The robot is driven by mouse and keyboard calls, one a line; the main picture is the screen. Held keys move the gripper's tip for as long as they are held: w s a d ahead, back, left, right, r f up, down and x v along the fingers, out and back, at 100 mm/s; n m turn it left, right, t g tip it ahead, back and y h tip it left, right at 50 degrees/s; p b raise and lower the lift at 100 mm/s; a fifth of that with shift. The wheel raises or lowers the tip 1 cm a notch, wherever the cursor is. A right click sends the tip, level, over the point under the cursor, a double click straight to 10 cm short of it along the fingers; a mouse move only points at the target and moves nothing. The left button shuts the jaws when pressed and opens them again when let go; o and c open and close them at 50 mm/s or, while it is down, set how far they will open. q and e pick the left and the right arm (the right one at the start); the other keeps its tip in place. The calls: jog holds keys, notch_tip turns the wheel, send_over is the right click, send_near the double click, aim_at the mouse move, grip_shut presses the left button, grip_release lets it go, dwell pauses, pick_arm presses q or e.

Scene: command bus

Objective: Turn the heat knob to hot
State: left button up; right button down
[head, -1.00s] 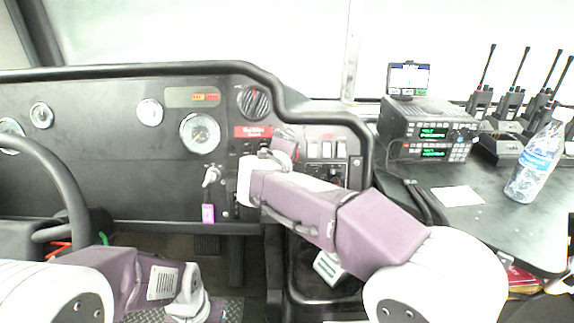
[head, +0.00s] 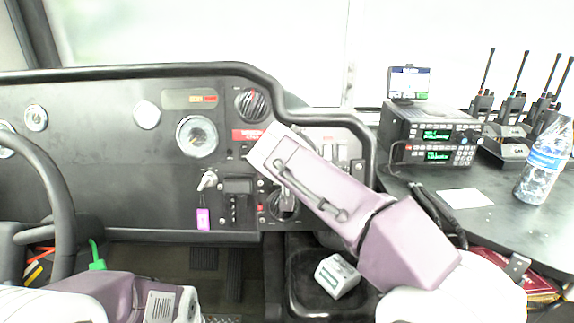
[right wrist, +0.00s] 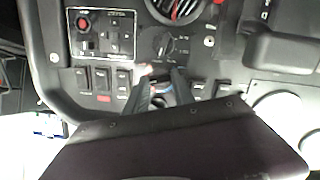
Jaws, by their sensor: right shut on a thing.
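In the right wrist view my right gripper (right wrist: 166,88) is against the dash panel, its two dark fingers close around a small thing with red and blue on it. This looks like the heat knob (right wrist: 166,92), though the fingers and wrist cover most of it. I cannot read its setting. In the head view my right forearm slants up to the left over the panel and hides the fingertips and what they hold. My left arm is low at the left edge of the head view, and its fingertips are not shown.
A ribbed black dial (head: 252,103) sits above my right arm, and a dark round knob (head: 284,204) sits below it. A key with a purple tag (head: 203,218) hangs to the left. The steering wheel (head: 62,190) and radio (head: 430,135) flank the dash. A bottle (head: 543,165) stands right.

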jog(key=m+b, duration=0.1)
jog(key=m, duration=0.2)
jog(key=shift+f+y, duration=0.15)
jog(key=shift+y, duration=0.15)
jog(key=shift+d+m+y+b, duration=0.1)
jog(key=shift+m+y+b, duration=0.2)
jog(key=shift+m+b, duration=0.8)
jog(key=shift+m, duration=0.4)
jog(key=c, duration=1.3)
grip_release()
jog(key=shift+c, duration=0.2)
